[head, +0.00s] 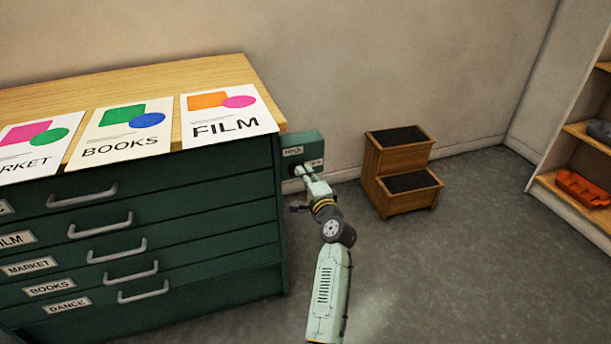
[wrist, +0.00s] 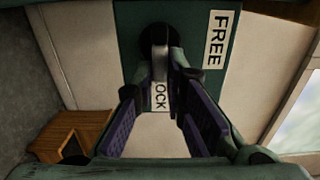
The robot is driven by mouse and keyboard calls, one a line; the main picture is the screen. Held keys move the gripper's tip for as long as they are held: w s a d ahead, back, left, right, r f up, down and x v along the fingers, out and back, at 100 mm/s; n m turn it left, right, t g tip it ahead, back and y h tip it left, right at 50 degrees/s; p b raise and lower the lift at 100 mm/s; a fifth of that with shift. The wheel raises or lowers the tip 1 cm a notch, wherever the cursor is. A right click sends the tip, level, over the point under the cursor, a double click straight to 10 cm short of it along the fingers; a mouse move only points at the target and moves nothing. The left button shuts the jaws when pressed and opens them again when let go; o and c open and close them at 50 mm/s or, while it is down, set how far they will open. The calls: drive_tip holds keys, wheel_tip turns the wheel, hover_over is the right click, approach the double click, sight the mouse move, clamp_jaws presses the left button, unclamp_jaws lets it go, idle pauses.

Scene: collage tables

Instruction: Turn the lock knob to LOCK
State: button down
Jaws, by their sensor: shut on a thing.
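The lock box (head: 306,143) is a dark green block on the right side of the green drawer cabinet. In the wrist view its face (wrist: 192,18) carries a FREE label (wrist: 219,40) on the right and a partly covered label reading "OCK" (wrist: 160,96) lower down. The lock knob (wrist: 159,62) has a dark round base and a grey bar that extends in the picture towards the "OCK" label. My gripper (head: 303,171) is at the box face, and in the wrist view its fingers (wrist: 161,72) are shut on the knob, one on each side.
The cabinet (head: 150,215) has several drawers with protruding handles, and posters lie on its wooden top (head: 215,72). A wooden step stool (head: 400,170) stands against the wall, right of my arm. A shelf (head: 580,135) is at the far right. Grey floor between them is clear.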

drive_tip(key=c, duration=1.6)
unclamp_jaws()
drive_tip(key=shift+c, duration=0.2)
drive_tip(key=v, duration=1.2)
